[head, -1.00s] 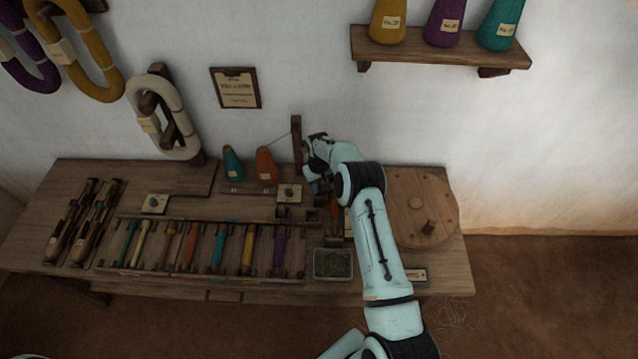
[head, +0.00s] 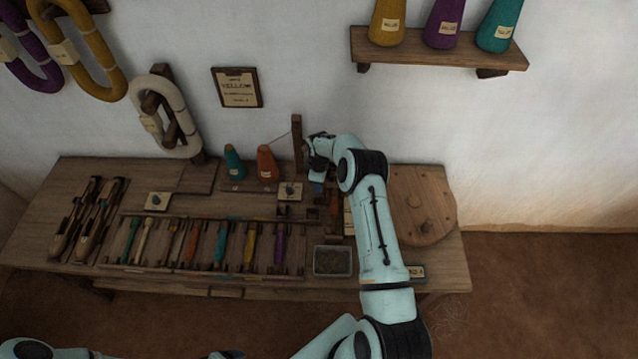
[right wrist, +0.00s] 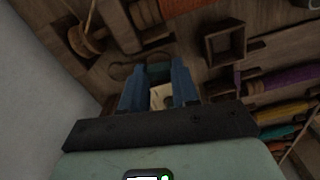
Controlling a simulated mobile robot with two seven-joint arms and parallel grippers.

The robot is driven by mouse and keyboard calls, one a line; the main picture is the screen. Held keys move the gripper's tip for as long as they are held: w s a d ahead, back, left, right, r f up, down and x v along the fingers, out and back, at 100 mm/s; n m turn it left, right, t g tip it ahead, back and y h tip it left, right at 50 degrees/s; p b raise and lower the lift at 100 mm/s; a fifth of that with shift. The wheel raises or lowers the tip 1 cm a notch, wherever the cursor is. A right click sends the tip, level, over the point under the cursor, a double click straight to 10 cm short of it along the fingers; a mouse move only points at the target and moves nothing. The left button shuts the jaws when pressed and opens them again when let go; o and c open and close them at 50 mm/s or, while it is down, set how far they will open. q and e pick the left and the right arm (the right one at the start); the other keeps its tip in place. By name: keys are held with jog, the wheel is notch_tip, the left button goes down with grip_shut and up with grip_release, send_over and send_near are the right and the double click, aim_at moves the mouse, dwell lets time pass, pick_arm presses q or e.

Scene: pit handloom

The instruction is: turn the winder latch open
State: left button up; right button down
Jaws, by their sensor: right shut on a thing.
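My right gripper (head: 318,188) is low over the back right of the bench, beside the upright wooden post of the winder (head: 297,142). In the right wrist view its two blue fingers (right wrist: 159,78) point down to the bench and are shut on a small part between them, which I take to be the winder latch. The fingers hide most of that part, so its angle cannot be told. A pale patch (right wrist: 162,96) shows between the fingers. A wooden spool (right wrist: 86,40) is to their upper left. My left gripper is out of view.
The bobbin rack (head: 200,245), a grey tray (head: 332,261) and a round wooden disc (head: 422,205) are on the bench (head: 90,180). Two cones, one orange (head: 267,162), stand left of the post. The wall is close behind.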

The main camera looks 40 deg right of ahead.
jog(key=shift+n, duration=0.9)
jog(key=c, duration=0.8)
grip_release()
jog(key=shift+c, duration=0.2)
notch_tip(320, 180, up, 13)
jog(key=shift+r, duration=0.15)
